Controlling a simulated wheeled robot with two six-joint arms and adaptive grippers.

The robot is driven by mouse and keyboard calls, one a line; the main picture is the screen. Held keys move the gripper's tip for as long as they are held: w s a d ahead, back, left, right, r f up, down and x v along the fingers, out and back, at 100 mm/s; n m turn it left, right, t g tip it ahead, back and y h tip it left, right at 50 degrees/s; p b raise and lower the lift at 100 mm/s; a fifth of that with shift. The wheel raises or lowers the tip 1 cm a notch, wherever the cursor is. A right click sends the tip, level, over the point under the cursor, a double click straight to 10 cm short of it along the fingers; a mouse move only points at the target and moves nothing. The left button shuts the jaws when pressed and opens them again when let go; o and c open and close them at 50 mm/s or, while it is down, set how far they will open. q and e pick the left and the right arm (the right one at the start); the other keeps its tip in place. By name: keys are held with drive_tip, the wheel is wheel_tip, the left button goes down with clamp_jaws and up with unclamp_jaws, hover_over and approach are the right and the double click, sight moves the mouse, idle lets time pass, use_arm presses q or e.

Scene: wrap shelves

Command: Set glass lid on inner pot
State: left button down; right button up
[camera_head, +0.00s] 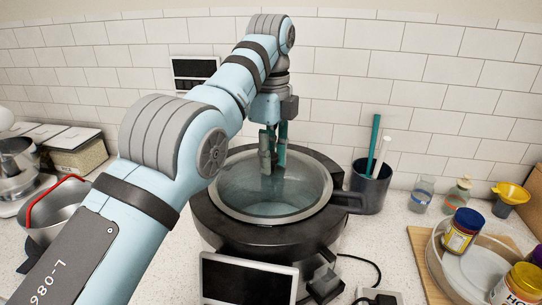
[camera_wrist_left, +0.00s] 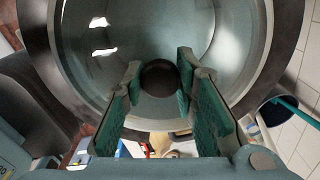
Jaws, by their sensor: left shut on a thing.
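The glass lid (camera_head: 238,188) is a clear round disc with a grey rim, over the round opening of the black cooker (camera_head: 262,237). My left gripper (camera_head: 272,168) points down at the lid's middle. In the left wrist view its green-padded fingers (camera_wrist_left: 160,82) are on either side of the dark round knob (camera_wrist_left: 158,76), shut on it. The lid (camera_wrist_left: 100,72) fills much of that view inside a dark ring. The inner pot cannot be told apart clearly beneath the glass. I cannot tell whether the lid rests on it or hangs slightly above. My right gripper is not in view.
A dark cup with utensils (camera_head: 370,187) stands right of the cooker. A clear bowl with jars (camera_head: 440,262) is at the lower right, small bottles (camera_head: 422,194) behind it. A steel bowl with a red handle (camera_head: 52,212) is at left. A tiled wall closes the back.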

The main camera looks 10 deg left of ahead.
use_arm(q)
drive_tip(key=shift+f, duration=0.3)
drive_tip(key=c, duration=1.2)
unclamp_jaws()
drive_tip(key=shift+s, duration=0.1)
drive_tip(key=o, duration=0.6)
drive_tip(key=shift+c, duration=0.2)
